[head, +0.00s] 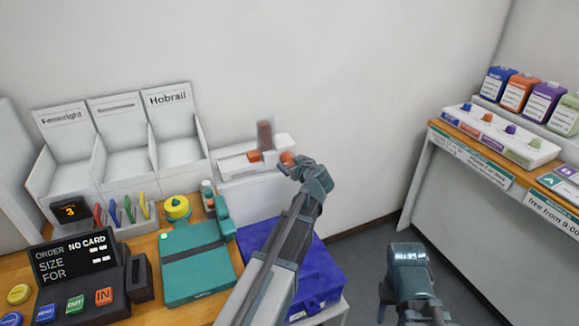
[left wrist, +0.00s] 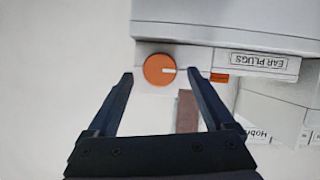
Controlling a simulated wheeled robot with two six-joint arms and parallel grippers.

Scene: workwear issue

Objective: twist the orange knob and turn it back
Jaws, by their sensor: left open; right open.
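The orange knob (left wrist: 158,70) is on the front of a white dispenser (left wrist: 215,38) labelled "EAR PLUGS", upside down in the left wrist view. In the head view the knob (head: 287,158) is partly hidden by my left gripper (head: 300,170). My right gripper (head: 408,255) is open, low at the right, away from the dispenser.
A brown upright piece (head: 264,135) stands at the dispenser, with a small orange part (head: 254,156) below it. Left are white bins (head: 120,135), a teal device (head: 195,265) and an order terminal (head: 75,270). A blue case (head: 310,275) lies under my left arm. A shelf (head: 480,150) stands right.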

